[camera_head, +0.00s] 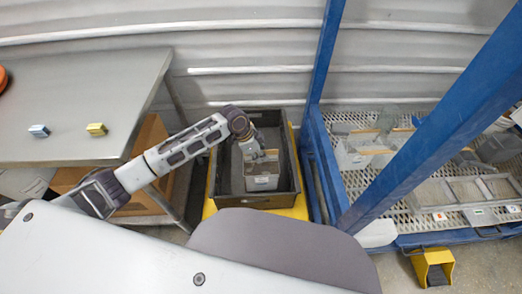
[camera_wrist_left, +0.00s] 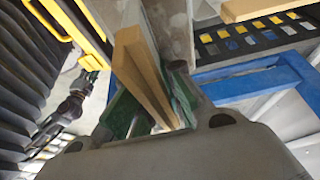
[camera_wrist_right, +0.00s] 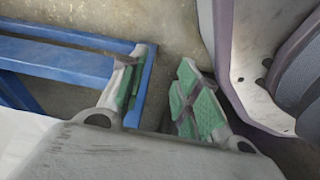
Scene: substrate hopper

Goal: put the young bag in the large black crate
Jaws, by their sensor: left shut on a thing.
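The large black crate (camera_head: 256,202) stands on a yellow base in the middle of the head view. A grey, box-like bag with a pale label (camera_head: 262,182), which I take to be the young bag, is inside the crate's outline. My left gripper (camera_head: 256,157) reaches in from above and is shut on the bag's top edge. In the left wrist view a tan strip (camera_wrist_left: 140,75) is pinched between the green finger pads. Whether the bag touches the crate floor I cannot tell. My right gripper (camera_wrist_right: 158,95) is open and empty, seen only in its own wrist view.
A blue-framed mesh rack (camera_head: 425,212) to the right carries grey bags with tan edges (camera_head: 362,154) and labelled trays. A blue post (camera_head: 322,62) rises beside the crate. A metal table (camera_head: 75,95) at left holds small blue and yellow blocks. A yellow box (camera_head: 433,262) is on the floor.

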